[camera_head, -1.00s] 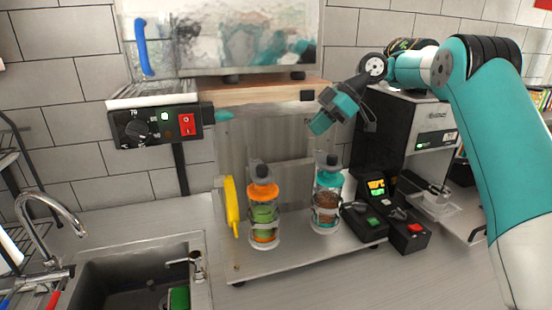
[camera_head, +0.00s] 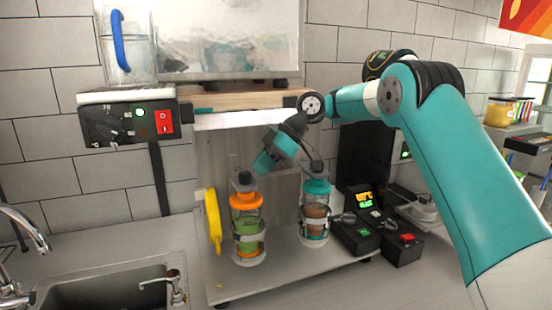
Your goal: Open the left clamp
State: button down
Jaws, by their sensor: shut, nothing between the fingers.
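The left cup (camera_head: 246,222), green inside with an orange lid, stands upright in the left clamp (camera_head: 248,242), a grey band around its middle. A dark grey knob (camera_head: 242,181) sits above the lid. The right cup (camera_head: 316,218), brown inside with a teal lid, stands in a similar clamp (camera_head: 314,236). My gripper (camera_head: 262,166), teal and grey, is shut and empty. In the picture it is just above and right of the left knob; I cannot tell whether they touch. Its fingertips are small and hard to make out.
A yellow curved handle (camera_head: 213,220) stands left of the left cup. Dark boxes with a lit display (camera_head: 363,198) are right of the right cup. A control box (camera_head: 128,124) hangs upper left. A sink (camera_head: 100,290) lies lower left.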

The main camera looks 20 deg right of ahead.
jog(key=shift+a+f, duration=0.15)
jog(key=shift+a, duration=0.2)
